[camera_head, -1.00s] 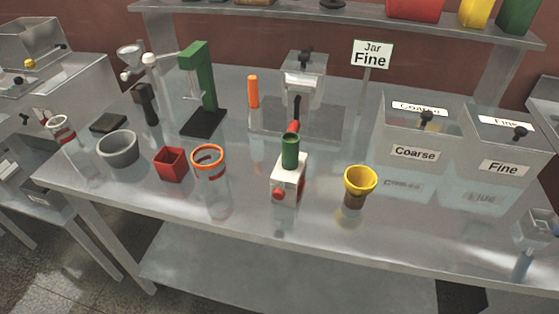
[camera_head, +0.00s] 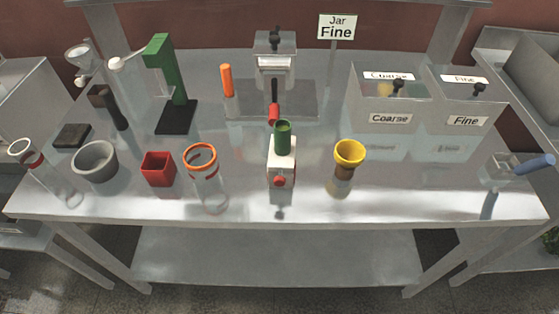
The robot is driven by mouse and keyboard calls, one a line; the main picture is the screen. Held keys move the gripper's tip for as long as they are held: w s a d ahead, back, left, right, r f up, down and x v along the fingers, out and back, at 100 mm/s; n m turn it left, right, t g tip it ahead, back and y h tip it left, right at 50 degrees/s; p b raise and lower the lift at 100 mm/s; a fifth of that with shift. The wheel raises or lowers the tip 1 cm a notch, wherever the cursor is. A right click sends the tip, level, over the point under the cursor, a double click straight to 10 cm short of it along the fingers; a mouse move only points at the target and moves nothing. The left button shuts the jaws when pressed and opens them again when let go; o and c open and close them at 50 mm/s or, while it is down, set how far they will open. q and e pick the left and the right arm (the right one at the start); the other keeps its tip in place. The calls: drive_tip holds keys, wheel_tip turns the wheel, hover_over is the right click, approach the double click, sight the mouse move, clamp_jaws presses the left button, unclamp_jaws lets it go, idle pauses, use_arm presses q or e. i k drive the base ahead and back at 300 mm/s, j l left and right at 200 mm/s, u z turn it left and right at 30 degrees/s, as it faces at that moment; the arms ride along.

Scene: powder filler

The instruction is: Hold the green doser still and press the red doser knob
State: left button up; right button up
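The doser (camera_head: 281,168) stands upright near the front middle of the metal table. It has a white body with a green cylinder (camera_head: 283,138) on top. Its red knob (camera_head: 280,181) is on the front face, toward me. Neither of my grippers shows in the head view, and nothing touches the doser.
A yellow-rimmed cup (camera_head: 349,153) is right of the doser. A clear jar with an orange rim (camera_head: 201,159), a red square cup (camera_head: 158,169) and a grey bowl (camera_head: 95,161) are left. Coarse (camera_head: 388,98) and Fine (camera_head: 466,101) bins stand at right. The table front (camera_head: 390,205) is clear.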

sight(280, 181)
drive_tip(key=j+z, duration=0.15)
drive_tip(key=j, duration=0.35)
drive_tip(key=j+z, duration=0.2)
drive_tip(key=j, duration=0.3)
drive_tip(key=k+j+z, duration=0.15)
drive_tip(key=j, duration=0.35)
drive_tip(key=k+j+z, duration=0.15)
drive_tip(key=j, duration=0.35)
drive_tip(key=i, duration=0.05)
